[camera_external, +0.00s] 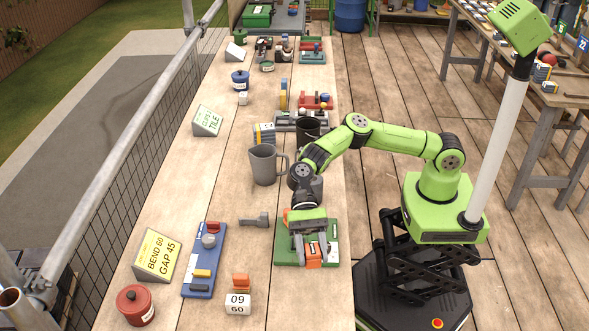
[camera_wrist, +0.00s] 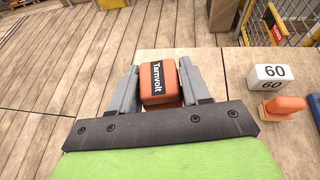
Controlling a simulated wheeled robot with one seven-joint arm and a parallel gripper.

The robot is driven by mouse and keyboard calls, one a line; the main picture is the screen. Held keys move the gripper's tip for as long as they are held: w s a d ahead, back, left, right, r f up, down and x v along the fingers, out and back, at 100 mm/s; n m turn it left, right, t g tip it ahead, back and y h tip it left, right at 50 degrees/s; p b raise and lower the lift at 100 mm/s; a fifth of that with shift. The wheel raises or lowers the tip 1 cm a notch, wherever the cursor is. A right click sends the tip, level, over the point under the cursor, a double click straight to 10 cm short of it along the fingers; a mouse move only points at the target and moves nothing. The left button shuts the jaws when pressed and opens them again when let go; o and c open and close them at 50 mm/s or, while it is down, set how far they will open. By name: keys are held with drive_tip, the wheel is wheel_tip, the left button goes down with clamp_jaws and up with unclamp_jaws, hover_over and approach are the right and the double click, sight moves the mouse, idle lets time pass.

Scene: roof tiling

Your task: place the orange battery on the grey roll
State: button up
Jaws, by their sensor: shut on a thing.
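My gripper (camera_external: 313,248) is shut on the orange battery (camera_external: 314,260), above or at the green board (camera_external: 287,255) near the front of the bench. In the wrist view the battery (camera_wrist: 160,96), with a black "Tamvolt" label, sits between the two grey fingers of my gripper (camera_wrist: 160,75). I cannot tell whether the battery touches the board. A grey cylinder (camera_external: 317,187), perhaps the grey roll, stands behind my wrist, partly hidden by it. The wrist view shows no grey roll.
A grey mug (camera_external: 263,165) and a dark mug (camera_external: 307,130) stand farther back. A blue board (camera_external: 203,262) with small parts lies left.

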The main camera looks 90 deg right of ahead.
drive_tip(key=d+r+m+t+p, duration=0.1)
drive_tip(key=d+r+p, duration=0.25)
drive_tip(key=d, duration=0.75)
drive_tip(key=d+r+t+p, duration=0.1)
drive_tip(key=d+r+p, duration=0.25)
drive_tip(key=d, duration=0.75)
drive_tip(key=d+r+m+t+p, duration=0.15)
drive_tip(key=d+p, duration=0.25)
drive_tip(key=d, duration=0.8)
drive_tip(key=shift+g, duration=0.45)
drive_tip(key=f, duration=0.3)
drive_tip(key=f+b, duration=0.1)
drive_tip(key=f, duration=0.2)
drive_tip(key=f+b, duration=0.1)
drive_tip(key=f, duration=0.2)
drive_tip(key=shift+s+a+f, duration=0.1)
drive_tip(key=shift+a+f, duration=0.05)
drive_tip(key=shift+a, duration=0.1)
drive_tip(key=shift+f, duration=0.1)
drive_tip(key=o, duration=1.2)
